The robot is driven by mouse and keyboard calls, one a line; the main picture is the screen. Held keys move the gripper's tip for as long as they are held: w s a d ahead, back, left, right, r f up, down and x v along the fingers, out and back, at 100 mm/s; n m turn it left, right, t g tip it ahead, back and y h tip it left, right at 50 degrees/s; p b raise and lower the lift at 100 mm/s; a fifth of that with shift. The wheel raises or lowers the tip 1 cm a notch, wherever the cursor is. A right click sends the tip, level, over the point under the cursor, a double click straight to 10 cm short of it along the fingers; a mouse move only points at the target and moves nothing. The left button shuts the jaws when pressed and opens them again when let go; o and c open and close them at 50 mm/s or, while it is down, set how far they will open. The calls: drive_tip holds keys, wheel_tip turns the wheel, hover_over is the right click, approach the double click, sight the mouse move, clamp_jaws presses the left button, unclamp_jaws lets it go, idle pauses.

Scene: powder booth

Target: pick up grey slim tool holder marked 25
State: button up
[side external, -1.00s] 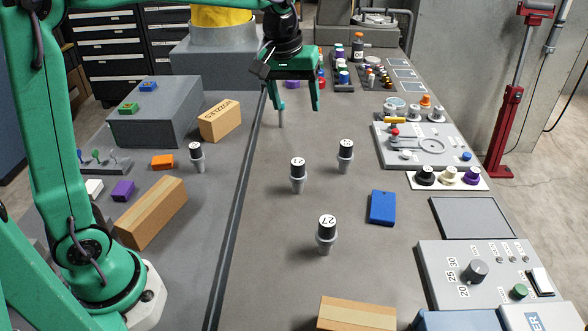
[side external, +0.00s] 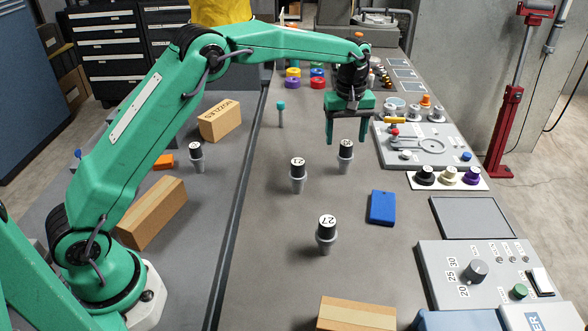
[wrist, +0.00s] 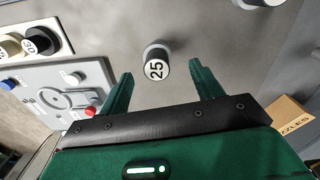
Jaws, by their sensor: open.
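The grey slim tool holder marked 25 (wrist: 155,64) shows in the wrist view with its black cap and number toward the camera, ahead of my fingers and roughly centred between them. In the side view, a holder with a black cap (side external: 345,155) stands upright under my gripper (side external: 346,141); its number is too small to read surely there. My gripper, also in the wrist view (wrist: 163,74), is open and empty, its fingers pointing down near the cap. I cannot tell from these views how much height separates fingertips and holder.
Similar holders stand close by at left (side external: 298,177), in front, marked 27 (side external: 326,238), and far left (side external: 196,158). A blue block (side external: 382,208) lies front right. A grey fixture board (side external: 420,158) is right of my gripper. A thin teal-topped piece (side external: 281,112) stands behind left.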

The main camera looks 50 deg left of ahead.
sight(346, 143)
drive_tip(key=shift+w+d+f, duration=0.1)
drive_tip(key=shift+w+f, duration=0.05)
drive_tip(key=shift+f, duration=0.15)
drive_tip(key=shift+f, duration=0.1)
drive_tip(key=shift+f, duration=1.2)
drive_tip(key=shift+f, duration=0.1)
drive_tip(key=shift+f, duration=2.5)
